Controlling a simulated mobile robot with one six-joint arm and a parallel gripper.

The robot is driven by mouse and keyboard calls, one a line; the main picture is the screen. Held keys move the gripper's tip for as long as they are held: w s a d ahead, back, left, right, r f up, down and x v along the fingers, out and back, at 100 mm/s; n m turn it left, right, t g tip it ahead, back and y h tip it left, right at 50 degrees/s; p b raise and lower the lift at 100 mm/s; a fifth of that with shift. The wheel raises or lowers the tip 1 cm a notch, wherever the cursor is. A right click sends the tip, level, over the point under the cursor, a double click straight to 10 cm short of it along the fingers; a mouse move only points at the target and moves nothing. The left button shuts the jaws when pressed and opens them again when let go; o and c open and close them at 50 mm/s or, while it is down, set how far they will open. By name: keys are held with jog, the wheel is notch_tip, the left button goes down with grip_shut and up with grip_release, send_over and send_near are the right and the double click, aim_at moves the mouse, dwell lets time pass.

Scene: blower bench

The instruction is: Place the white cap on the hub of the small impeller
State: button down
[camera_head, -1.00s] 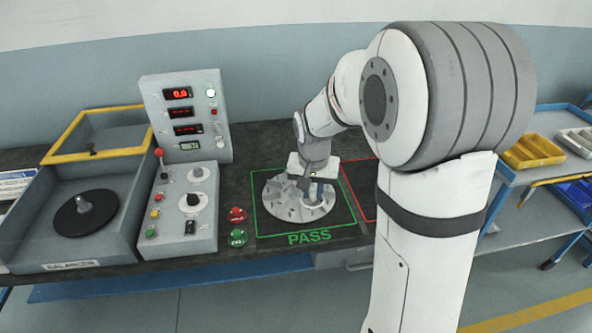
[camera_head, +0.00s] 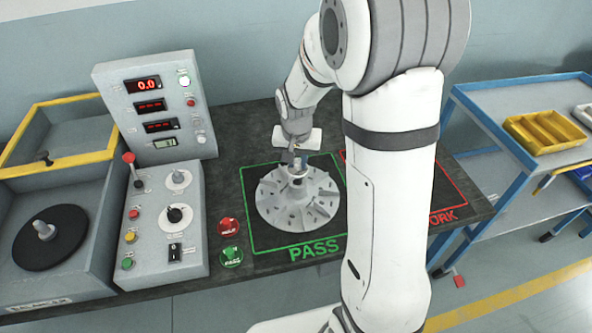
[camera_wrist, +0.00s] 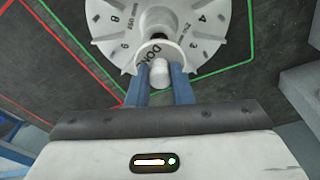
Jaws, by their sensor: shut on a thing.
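The small impeller (camera_head: 272,207), a pale grey finned disc, lies flat inside the green PASS square on the bench. It also shows at the top of the wrist view (camera_wrist: 112,22), with numbers around its face. My gripper (camera_wrist: 159,86) has its blue fingers shut on the knob of the white cap (camera_wrist: 158,74). The cap's round flange, with dark lettering, is at the fingertips and overlaps the impeller's middle. In the head view my gripper (camera_head: 298,163) is over the hub area. I cannot tell whether the cap touches the hub, which is largely hidden.
A grey control box (camera_head: 158,215) and red and green buttons (camera_head: 230,241) stand left of the PASS square. The balancer (camera_head: 45,255) is at the far left. A red-outlined area (camera_head: 438,190) lies right, partly behind my arm. A blue cart with a yellow tray (camera_head: 545,133) stands beyond.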

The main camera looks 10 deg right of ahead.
aim_at(298, 170)
jog(key=shift+f, duration=2.3)
jog(key=shift+f, duration=0.2)
jog(key=c, duration=1.3)
grip_release()
jog(key=shift+r, duration=0.15)
jog(key=r, duration=0.3)
jog(key=s+r, duration=0.1)
jog(key=r, duration=0.7)
jog(key=shift+s+a, duration=0.3)
jog(key=shift+a, duration=0.05)
jog(key=s+r+n, duration=0.1)
jog(key=s+r, duration=0.1)
jog(key=s, duration=0.4)
jog(key=s+r+n+t, duration=0.1)
jog(key=s+r, duration=0.1)
jog(key=s, duration=0.5)
jog(key=s+d+r+n, duration=0.1)
jog(key=s+r+n, duration=0.1)
jog(key=s, duration=0.4)
jog(key=shift+s+r+y, duration=0.3)
jog(key=shift+r, duration=0.25)
